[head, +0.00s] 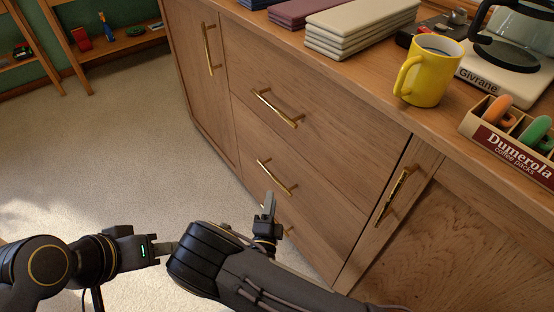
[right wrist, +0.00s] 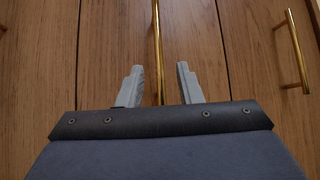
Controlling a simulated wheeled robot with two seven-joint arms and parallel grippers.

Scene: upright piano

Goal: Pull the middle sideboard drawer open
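The middle drawer (head: 313,197) of the wooden sideboard is shut, its front flush with its neighbours. Its brass bar handle (head: 277,176) shows in the head view. My right gripper (head: 268,205) is just below this handle in that view. In the right wrist view, the right gripper (right wrist: 160,84) is open, with a grey finger on each side of a brass handle (right wrist: 156,45). I cannot tell how deep the handle lies between the fingers. My left gripper (head: 167,249) is at the lower left over the carpet, away from the sideboard; its opening is unclear.
The top drawer handle (head: 277,107) is above; the lowest handle is mostly hidden by my right arm. Door handles (head: 208,50) (head: 393,196) flank the drawers. A yellow mug (head: 428,72), folded cloths (head: 360,28) and a coffee-pack box (head: 510,146) stand on top. Carpet in front is clear.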

